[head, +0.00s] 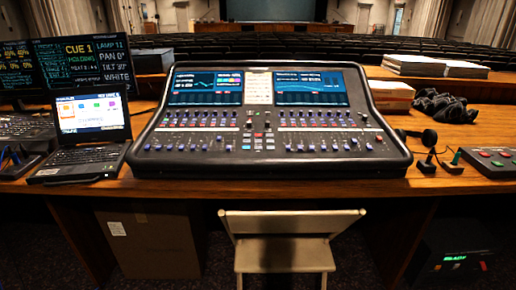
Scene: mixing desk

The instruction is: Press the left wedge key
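The mixing desk (270,165) stands on the wooden table, its face tilted up, with two lit screens, rows of faders and many small keys. A small group of keys (258,140) sits in the middle of the panel, with some green and red among them. The labels are too small to read, so I cannot tell which key is the left wedge key. Neither of my grippers is in view.
An open laptop (90,120) and dark monitors (85,62) stand at the left. At the right are a headset (418,136), small upright sticks, a button box (490,162), dark cable (445,106) and papers (392,93). A chair (287,245) stands in front.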

